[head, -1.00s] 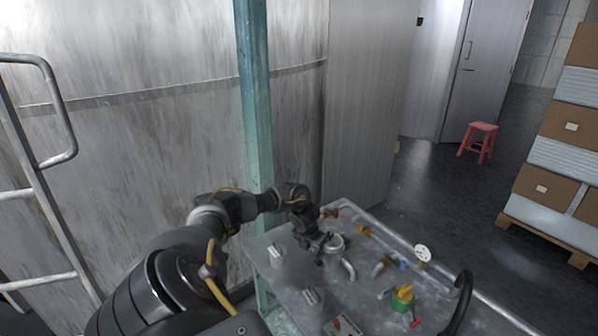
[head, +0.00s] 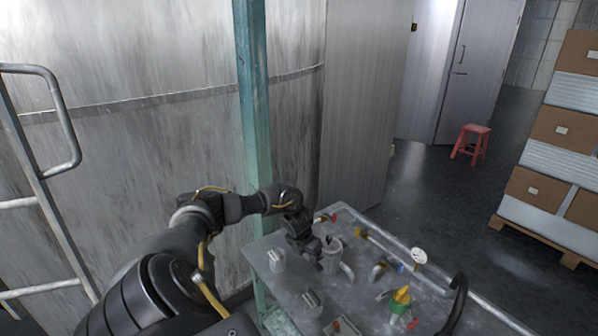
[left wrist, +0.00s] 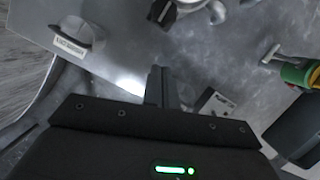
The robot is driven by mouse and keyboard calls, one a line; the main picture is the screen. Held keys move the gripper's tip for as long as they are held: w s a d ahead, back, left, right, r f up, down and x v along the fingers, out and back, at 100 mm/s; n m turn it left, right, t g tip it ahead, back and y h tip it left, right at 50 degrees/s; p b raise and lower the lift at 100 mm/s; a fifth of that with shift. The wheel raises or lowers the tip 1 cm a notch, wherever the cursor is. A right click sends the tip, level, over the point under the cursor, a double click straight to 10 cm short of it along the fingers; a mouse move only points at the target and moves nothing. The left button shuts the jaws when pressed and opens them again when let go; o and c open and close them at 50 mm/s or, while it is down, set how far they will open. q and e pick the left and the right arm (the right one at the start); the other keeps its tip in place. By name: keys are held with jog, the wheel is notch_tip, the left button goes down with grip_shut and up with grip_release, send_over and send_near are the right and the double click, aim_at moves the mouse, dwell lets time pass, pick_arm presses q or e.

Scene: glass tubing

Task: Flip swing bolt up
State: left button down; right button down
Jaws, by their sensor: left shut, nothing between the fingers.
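A grey metal cylinder fitting (head: 331,264) stands on the table, with a small dark piece on its top that may be the swing bolt; its exact angle is too small to tell. My left gripper (head: 316,262) is just left of this fitting, pointing down, and partly overlaps it in the head view. In the left wrist view my left gripper (left wrist: 157,76) has its fingers together and empty above the table. A dark knob-like piece (left wrist: 162,12) on a metal fitting shows at the top edge there, apart from the fingertips. My right gripper does not show.
The metal table (head: 365,300) carries grey fittings (head: 277,262), a yellow-green valve (head: 400,297), a white gauge (head: 419,256) and pipes. A labelled grey fitting (left wrist: 76,40) shows in the wrist view. A teal post (head: 254,120) stands behind my arm.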

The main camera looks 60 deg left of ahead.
pick_arm(q)
jog(key=v, duration=0.6)
jog(key=shift+r, duration=0.3)
jog(key=shift+w, duration=0.1)
